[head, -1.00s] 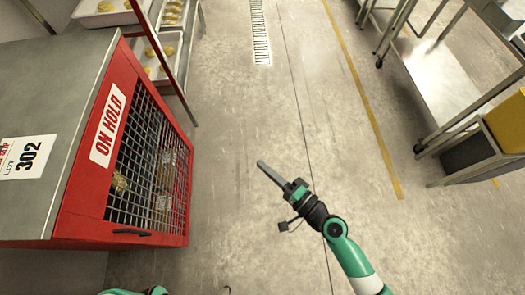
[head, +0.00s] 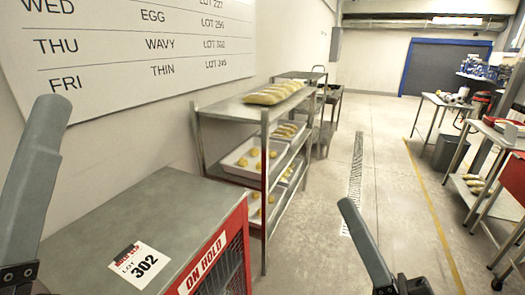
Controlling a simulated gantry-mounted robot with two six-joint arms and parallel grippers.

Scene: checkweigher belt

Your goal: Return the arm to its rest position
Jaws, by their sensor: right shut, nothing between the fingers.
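My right gripper (head: 348,206) shows at the bottom, right of centre. Its grey fingers are together, point up and to the left, and hold nothing. It stands out over the open floor, apart from everything. My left gripper (head: 52,102) shows at the left edge, its grey finger pointing up in front of the wall board and the cabinet. Only one finger shape shows, so its opening cannot be told. Most of both arms is out of the picture.
A red "ON HOLD" cabinet (head: 165,205) with a steel top and lot 302 label stands at lower left. Behind it is a rack (head: 236,110) with trays. A schedule board (head: 130,45) hangs above. Steel tables (head: 447,103) stand at right. The aisle floor (head: 395,185) is clear.

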